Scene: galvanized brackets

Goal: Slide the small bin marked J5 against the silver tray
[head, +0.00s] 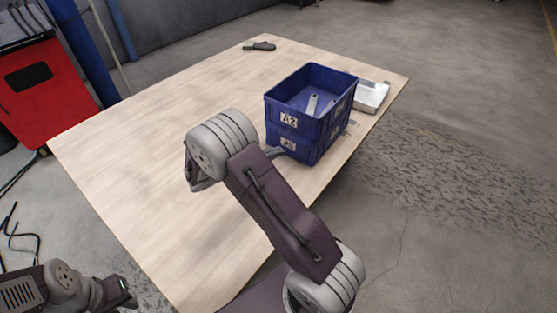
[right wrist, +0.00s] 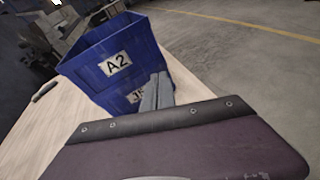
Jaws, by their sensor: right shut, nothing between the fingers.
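The small blue bin marked J5 (head: 312,148) stands on the table, with a blue bin marked A2 (head: 289,120) stacked on top of it. In the right wrist view the J5 bin (right wrist: 127,97) is partly hidden behind my fingers. The silver tray (head: 372,97) lies beyond the bins at the right, partly hidden by them. My right gripper (head: 279,151) is shut and empty, low at the near left side of J5; I cannot tell if it touches. It also shows in the right wrist view (right wrist: 157,92). My left gripper (head: 122,290) is at the lower left, away from the bins.
The wooden table (head: 190,110) is bare to the left of the bins. Its right edge runs close beside them. A dark tool (head: 260,46) lies at the far edge. Grey metal pieces (head: 312,104) lie in the A2 bin. A red cabinet (head: 40,85) stands left of the table.

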